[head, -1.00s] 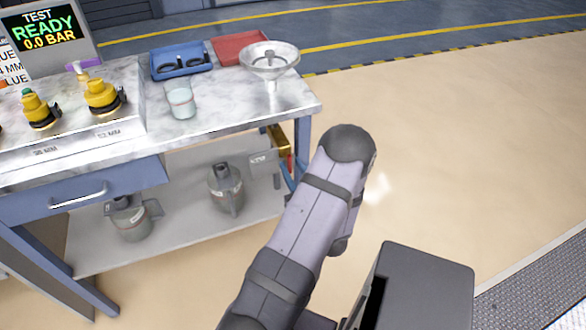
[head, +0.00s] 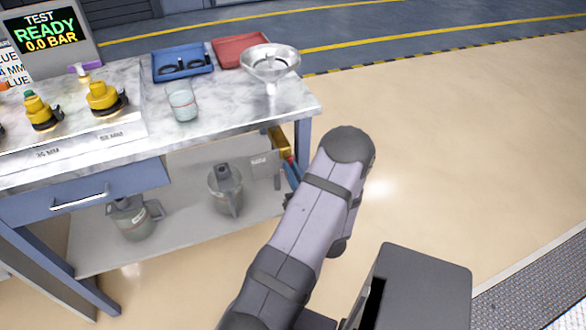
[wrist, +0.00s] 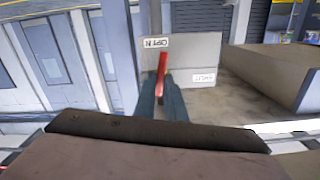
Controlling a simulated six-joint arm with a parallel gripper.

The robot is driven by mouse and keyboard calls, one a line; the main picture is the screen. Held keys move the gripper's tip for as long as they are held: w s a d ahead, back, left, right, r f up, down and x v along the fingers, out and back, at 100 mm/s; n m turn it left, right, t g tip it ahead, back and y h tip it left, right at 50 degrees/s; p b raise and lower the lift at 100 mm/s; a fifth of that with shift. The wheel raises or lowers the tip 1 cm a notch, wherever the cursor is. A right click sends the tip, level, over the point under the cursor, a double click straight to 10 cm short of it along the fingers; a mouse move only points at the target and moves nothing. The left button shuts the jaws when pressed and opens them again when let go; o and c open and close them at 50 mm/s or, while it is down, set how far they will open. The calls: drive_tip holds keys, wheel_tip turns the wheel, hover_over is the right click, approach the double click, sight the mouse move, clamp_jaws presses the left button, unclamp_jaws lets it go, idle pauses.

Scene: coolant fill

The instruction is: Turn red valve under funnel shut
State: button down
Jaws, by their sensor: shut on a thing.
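The red valve handle (wrist: 162,72) stands between the two blue fingers of my gripper (wrist: 160,82) in the wrist view. My gripper is shut on it. The handle points up in that picture, with its tip near the upside-down OPEN label (wrist: 155,42). The SHUT label (wrist: 203,77) lies off to the right. In the head view, the brass valve body (head: 279,139) sits below the bench top under the clear funnel (head: 270,64). A bit of the red handle (head: 288,157) shows there. My arm hides most of my gripper.
A label plate (head: 262,164) stands beside the valve. A beaker (head: 183,105), a blue tray (head: 182,74) and a red tray (head: 240,40) are on the bench (head: 225,100). Jugs (head: 225,190) stand on the lower shelf. The floor to the right is clear.

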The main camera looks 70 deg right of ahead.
drive_tip(key=m+p, duration=0.1)
drive_tip(key=m, duration=0.1)
drive_tip(key=m+p, duration=0.1)
drive_tip(key=m, duration=0.2)
drive_tip(key=m+p, duration=0.1)
drive_tip(key=m, duration=0.2)
drive_tip(key=shift+w+a+r+p, duration=0.3)
drive_tip(key=shift+a+r+p, duration=0.05)
drive_tip(key=shift+r, duration=0.05)
drive_tip(key=m, duration=0.1)
drive_tip(key=m+p, duration=0.1)
drive_tip(key=m, duration=0.1)
drive_tip(key=m+p, duration=0.1)
drive_tip(key=shift+w+a+r+m, duration=0.1)
drive_tip(key=shift+r+m, duration=0.15)
drive_tip(key=shift+m, duration=0.05)
drive_tip(key=shift+r+m+p, duration=0.1)
drive_tip(key=shift+m+p, duration=0.35)
drive_tip(key=shift+m, duration=1.05)
drive_tip(key=c, duration=1.8)
unclamp_jaws()
